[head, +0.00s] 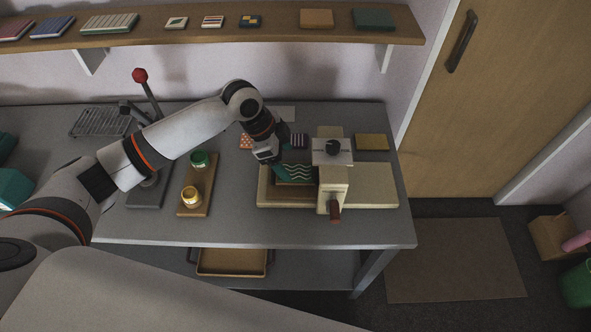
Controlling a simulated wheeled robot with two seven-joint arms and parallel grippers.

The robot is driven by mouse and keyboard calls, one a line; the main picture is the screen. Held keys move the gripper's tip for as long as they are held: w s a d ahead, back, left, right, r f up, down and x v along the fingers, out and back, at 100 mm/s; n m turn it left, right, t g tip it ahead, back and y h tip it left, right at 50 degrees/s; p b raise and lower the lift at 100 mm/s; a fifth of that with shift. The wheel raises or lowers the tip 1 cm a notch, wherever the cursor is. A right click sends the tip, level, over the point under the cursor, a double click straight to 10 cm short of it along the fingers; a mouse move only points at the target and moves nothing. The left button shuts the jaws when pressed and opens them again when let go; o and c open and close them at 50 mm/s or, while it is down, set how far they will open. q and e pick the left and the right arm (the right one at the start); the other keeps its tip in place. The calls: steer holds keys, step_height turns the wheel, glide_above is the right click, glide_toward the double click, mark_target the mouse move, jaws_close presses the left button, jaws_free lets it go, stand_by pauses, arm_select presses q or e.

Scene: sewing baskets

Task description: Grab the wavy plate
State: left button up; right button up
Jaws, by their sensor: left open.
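The wavy plate (299,173) is teal with white wavy lines. It lies on the bed of a cream machine (378,192), to the left of the machine's upright head. My left gripper (277,168) is open, pointing down at the plate's left side. It partly hides the plate's left end. I cannot tell whether the fingers touch the plate. My right gripper is out of view.
The machine's head (332,185), with a dark knob and red-brown handle, stands just right of the plate. A wooden tray (197,207) holds a green and a yellow jar. Small patterned plates lie behind. A red-knobbed lever (140,76) stands at left.

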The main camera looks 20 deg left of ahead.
mark_target(295, 171)
arm_select(q)
steer(key=x, duration=0.2)
steer(key=p+x, duration=0.1)
steer(key=x, duration=0.1)
steer(key=shift+w+f, duration=0.25)
steer(key=shift+f, duration=0.05)
steer(key=c, duration=1.1)
steer(key=shift+o, duration=0.2)
steer(key=shift+r, duration=0.1)
